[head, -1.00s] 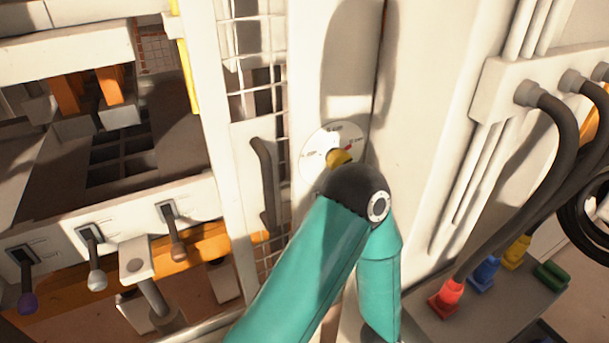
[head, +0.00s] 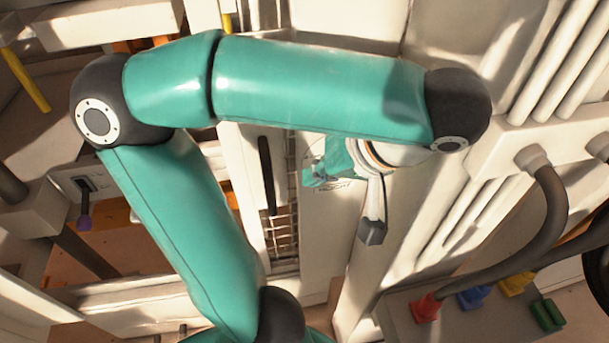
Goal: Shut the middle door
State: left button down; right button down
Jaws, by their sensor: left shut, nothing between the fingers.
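A pale door panel with a wire-mesh window and a long dark upright handle (head: 267,175) stands near the middle of the head view. My left arm crosses in front of its upper part, so I cannot tell whether it is fully shut. My left gripper (head: 316,179) is right of the handle, pointing left in front of a pale panel with a round printed label. It is shut with nothing in it and looks apart from the handle. The label is mostly hidden behind the gripper. My right gripper is not in view.
At the lower right are red (head: 425,307), blue (head: 473,298), yellow (head: 517,284) and green (head: 547,314) plugs. Thick dark cables hang above them.

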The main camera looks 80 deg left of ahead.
pick_arm(q)
jog(key=x, duration=0.9)
jog(key=shift+a+f, duration=0.2)
jog(key=shift+f, duration=0.05)
jog(key=shift+s, duration=0.15)
